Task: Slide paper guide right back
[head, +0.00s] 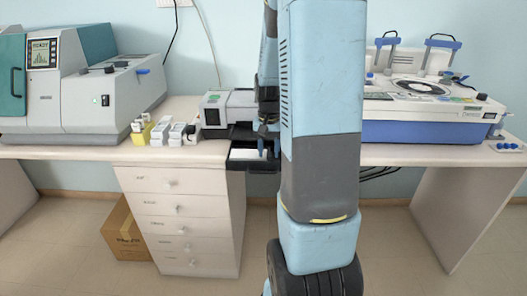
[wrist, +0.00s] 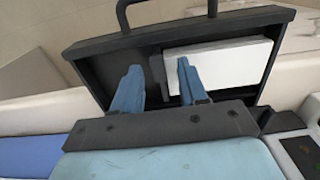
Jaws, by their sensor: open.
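A black paper tray (head: 240,166) sticks out of the front of a small grey and black printer (head: 218,108) at the table edge. It fills the wrist view (wrist: 100,48), with a white paper stack (wrist: 232,55) on its right side. The dark grey paper guide (wrist: 156,68) stands along the left edge of the stack. My gripper (wrist: 158,78) is open, its two blue fingers pointing into the tray. One finger is left of the guide, the other over the paper's left edge. I cannot tell whether either touches the guide. In the head view my gripper (head: 268,148) is small and partly hidden.
A tray handle (wrist: 165,8) stands at the far edge in the wrist view. White and yellow boxes (head: 165,132) sit left of the printer. A grey-and-teal machine (head: 80,90) stands at left, a blue-and-white one (head: 425,115) at right. My arm hides the middle of the table.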

